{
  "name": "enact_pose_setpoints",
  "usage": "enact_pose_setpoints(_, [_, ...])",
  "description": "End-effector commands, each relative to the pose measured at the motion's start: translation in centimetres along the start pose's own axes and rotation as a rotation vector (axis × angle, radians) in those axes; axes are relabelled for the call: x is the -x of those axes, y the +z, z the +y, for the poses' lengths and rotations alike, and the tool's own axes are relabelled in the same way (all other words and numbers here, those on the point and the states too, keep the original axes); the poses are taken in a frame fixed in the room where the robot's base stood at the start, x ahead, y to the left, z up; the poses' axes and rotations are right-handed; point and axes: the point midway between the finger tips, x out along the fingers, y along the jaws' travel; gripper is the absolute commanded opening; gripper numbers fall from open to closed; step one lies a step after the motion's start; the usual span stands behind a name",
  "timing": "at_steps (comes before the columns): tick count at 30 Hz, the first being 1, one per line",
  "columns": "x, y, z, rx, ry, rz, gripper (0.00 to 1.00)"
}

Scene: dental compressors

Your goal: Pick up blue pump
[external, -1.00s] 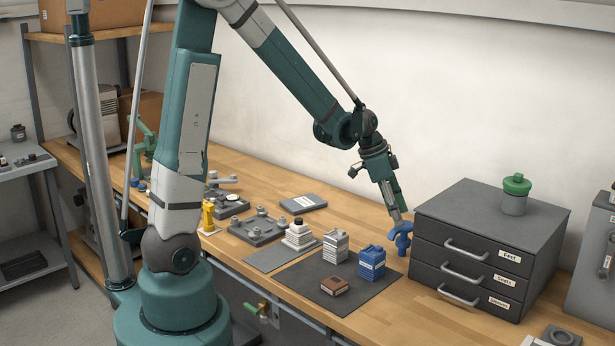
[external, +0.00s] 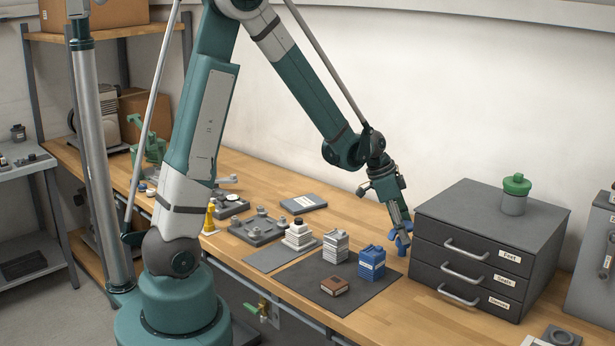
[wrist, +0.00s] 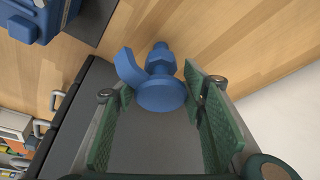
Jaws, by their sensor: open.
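A small blue pump-like piece with a round end and a curved arm (wrist: 160,92) is on the wooden bench beside the drawer cabinet. In the external view this blue piece (external: 403,242) is partly hidden by my gripper (external: 400,226). My gripper is open, pointing down at it. In the wrist view, the green pads of my gripper (wrist: 158,100) stand on either side of the piece's near end, with gaps visible. A blue block-shaped unit with a white label (external: 371,264) stands on the dark mat to the left; its corner shows in the wrist view (wrist: 28,22).
The grey drawer cabinet (external: 492,232) stands close to the right of my gripper, with a green-capped jar (external: 514,194) on top. A dark mat (external: 345,292) holds a brown block (external: 334,286) and a grey-white unit (external: 335,246). The bench behind is fairly clear.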

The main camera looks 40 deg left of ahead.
Motion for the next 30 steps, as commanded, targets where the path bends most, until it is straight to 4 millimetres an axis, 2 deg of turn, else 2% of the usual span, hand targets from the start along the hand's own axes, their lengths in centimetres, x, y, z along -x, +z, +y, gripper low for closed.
enact_pose_setpoints(11, [-0.5,0.0,0.0,0.0,0.0,0.0,0.42])
enact_pose_setpoints(24, [-4.3,-0.1,-0.1,-0.001,0.0,0.0,0.42])
enact_pose_setpoints(30, [-5.1,-0.1,-0.1,0.0,0.0,0.0,0.42])
